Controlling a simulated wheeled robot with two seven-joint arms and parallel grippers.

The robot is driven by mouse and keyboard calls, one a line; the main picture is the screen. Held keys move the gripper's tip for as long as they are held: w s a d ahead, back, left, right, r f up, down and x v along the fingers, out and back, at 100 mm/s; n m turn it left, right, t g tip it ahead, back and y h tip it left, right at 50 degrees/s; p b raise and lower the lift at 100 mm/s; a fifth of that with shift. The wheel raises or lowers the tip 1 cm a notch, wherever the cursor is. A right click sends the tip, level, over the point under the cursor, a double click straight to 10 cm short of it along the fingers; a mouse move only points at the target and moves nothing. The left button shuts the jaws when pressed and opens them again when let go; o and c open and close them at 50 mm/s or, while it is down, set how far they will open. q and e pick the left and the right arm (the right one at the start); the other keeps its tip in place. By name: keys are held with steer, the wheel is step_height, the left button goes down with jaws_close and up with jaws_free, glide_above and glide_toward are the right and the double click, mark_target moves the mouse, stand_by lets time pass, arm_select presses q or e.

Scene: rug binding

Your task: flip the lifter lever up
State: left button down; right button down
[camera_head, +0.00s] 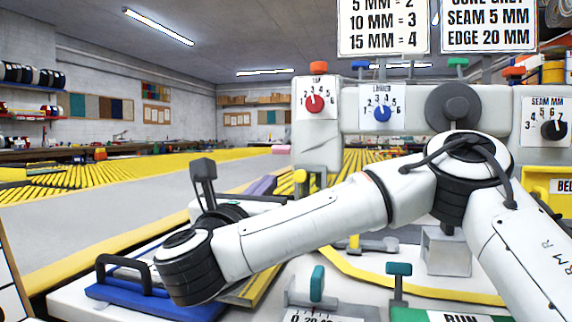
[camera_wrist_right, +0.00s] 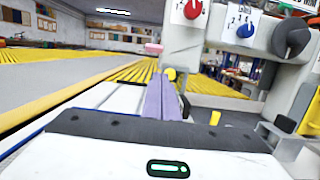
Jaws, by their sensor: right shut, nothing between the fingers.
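My right arm reaches across from the right. Its shut, empty gripper (camera_head: 272,180) has lavender fingers pointing away from me, partly behind the wrist. The fingers also show pressed together in the right wrist view (camera_wrist_right: 158,76). A small yellow knob (camera_head: 300,177) sits low at the left end of the white machine head (camera_head: 318,140), just right of the fingertips. In the right wrist view the yellow knob (camera_wrist_right: 171,74) appears just beyond the tips; contact cannot be told. No readable label marks the lifter lever, so I cannot tell whether this knob belongs to it. My left gripper is not in view.
The machine carries a red dial (camera_head: 314,103), a blue dial (camera_head: 382,113) and a black dial (camera_head: 554,130). Teal levers (camera_head: 317,283) (camera_head: 399,270) stand in front. A blue plate with a black handle (camera_head: 125,265) lies at left. Yellow roller tables (camera_head: 90,172) extend behind.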

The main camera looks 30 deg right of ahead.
glide_toward(286, 140)
steer(key=w+d+f, duration=0.1)
steer(key=d+f, duration=0.2)
steer(key=d, duration=0.1)
steer(key=shift+w+d, duration=0.3)
steer(key=shift+w, duration=0.2)
